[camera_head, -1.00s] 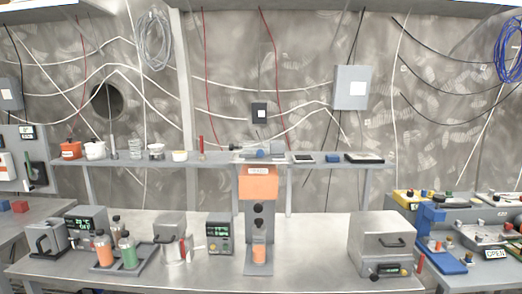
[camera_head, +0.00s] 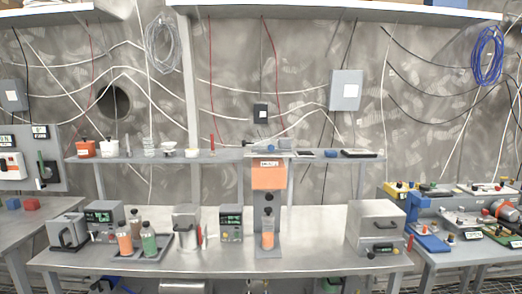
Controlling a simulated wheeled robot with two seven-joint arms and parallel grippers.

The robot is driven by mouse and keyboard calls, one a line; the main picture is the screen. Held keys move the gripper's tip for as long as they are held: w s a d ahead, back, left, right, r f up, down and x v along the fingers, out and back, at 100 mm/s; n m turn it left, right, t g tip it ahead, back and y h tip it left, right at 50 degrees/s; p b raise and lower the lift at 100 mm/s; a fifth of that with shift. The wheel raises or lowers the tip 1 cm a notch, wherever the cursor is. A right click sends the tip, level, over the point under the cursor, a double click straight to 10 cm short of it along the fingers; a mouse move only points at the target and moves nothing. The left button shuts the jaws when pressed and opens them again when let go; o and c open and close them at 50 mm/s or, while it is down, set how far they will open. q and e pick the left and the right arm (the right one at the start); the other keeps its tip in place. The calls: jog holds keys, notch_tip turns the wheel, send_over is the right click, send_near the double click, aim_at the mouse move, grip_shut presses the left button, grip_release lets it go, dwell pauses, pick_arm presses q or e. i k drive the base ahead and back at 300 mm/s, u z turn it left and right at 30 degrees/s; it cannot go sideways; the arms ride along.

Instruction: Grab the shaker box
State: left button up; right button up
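No label in view reads "shaker box", so I cannot tell for sure which thing it is. A grey metal box (camera_head: 376,222) with a dark front handle and a small panel low on its front stands at the right end of the steel bench (camera_head: 320,262). At the left end, a tray (camera_head: 120,252) holds an orange bottle (camera_head: 124,239) and a green bottle (camera_head: 149,241) beside a box with a green display (camera_head: 104,217). Neither of my grippers is in view.
An orange-topped stand (camera_head: 268,178) with an orange bottle at its foot is mid-bench. Left of it are a metal canister (camera_head: 187,226) and another display box (camera_head: 231,224). A shelf (camera_head: 225,156) runs behind. Bare bench lies between stand and grey box.

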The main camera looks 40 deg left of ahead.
aim_at(259, 145)
jog(key=z, duration=0.65)
jog(key=i, duration=2.1)
jog(key=u, duration=0.8)
